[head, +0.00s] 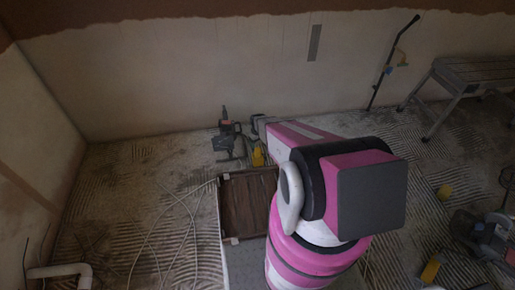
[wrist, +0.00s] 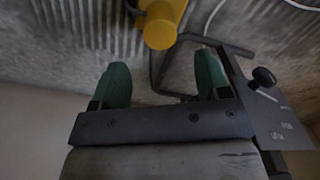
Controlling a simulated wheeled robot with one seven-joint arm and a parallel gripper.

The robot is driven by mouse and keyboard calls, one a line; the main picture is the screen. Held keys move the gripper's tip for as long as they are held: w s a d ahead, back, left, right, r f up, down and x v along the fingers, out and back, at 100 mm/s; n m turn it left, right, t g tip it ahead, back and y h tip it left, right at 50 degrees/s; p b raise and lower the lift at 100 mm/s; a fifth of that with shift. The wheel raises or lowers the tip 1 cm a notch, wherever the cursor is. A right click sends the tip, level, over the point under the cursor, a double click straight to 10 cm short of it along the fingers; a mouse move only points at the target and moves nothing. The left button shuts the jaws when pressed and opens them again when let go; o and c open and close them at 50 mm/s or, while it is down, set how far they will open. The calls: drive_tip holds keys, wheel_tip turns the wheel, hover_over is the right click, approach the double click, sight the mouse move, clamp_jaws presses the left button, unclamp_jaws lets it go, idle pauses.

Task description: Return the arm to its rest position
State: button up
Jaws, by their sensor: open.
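My pink, black and white arm reaches away from me toward the far wall in the head view. My gripper shows in the wrist view (wrist: 162,78). Its two green fingers are apart, with nothing held between them. Beyond the fingertips is a yellow round-ended part (wrist: 162,24) beside a dark bent bar (wrist: 215,42). In the head view the far end of the arm is close to a grey tool with an orange part (head: 228,138) and a small yellow piece (head: 258,157). The gripper's fingers cannot be made out in that view.
A metal trestle bench (head: 470,72) stands at the far right. Cables (head: 152,225) and a white pipe (head: 60,270) lie at left. A grey machine (head: 485,235) is at right.

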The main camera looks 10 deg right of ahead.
drive_tip(key=shift+r, duration=0.35)
drive_tip(key=s+r+m, duration=0.1)
drive_tip(key=s+r, duration=0.6)
drive_tip(key=r, duration=0.5)
drive_tip(key=s+r+m, duration=0.2)
drive_tip(key=s+r, duration=0.5)
drive_tip(key=r, duration=0.5)
drive_tip(key=s+r+m, duration=0.2)
drive_tip(key=s+r, duration=0.5)
drive_tip(key=r, duration=0.5)
drive_tip(key=shift+s+r, duration=0.2)
